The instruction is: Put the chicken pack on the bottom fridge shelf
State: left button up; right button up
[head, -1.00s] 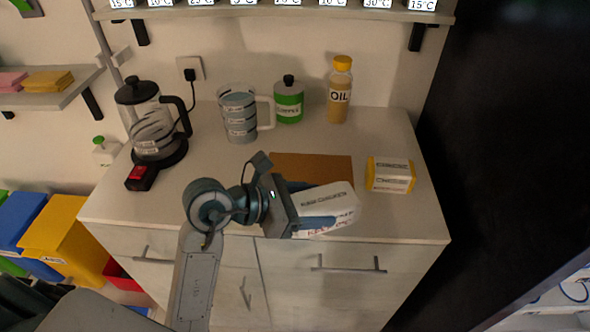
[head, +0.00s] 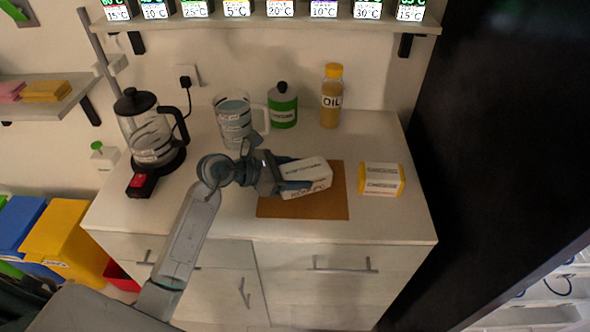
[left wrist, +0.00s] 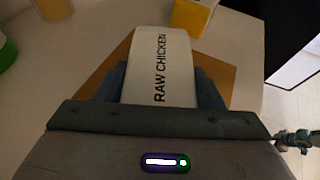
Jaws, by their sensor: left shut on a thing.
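The white chicken pack (head: 308,172) is in my left gripper (head: 287,180), over the brown board (head: 300,211) on the counter. In the left wrist view the pack (left wrist: 165,65) shows the words RAW CHICKEN and sits between the blue fingers (left wrist: 163,88). I cannot tell whether the pack touches the board. White shelves (head: 545,300) with blue-rimmed items show at the lower right; they may be the fridge, but its bottom shelf cannot be made out.
A yellow-and-white pack (head: 381,180) lies right of the board. A kettle (head: 150,130), measuring jug (head: 233,118), green jar (head: 282,105) and oil bottle (head: 331,96) stand behind. A large dark panel (head: 480,130) rises right of the counter. The counter's front right is clear.

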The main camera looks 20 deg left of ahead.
pick_arm(q)
jog(key=shift+f, duration=0.1)
jog(key=shift+f, duration=0.1)
jog(key=o, duration=1.2)
jog(key=shift+o, duration=0.2)
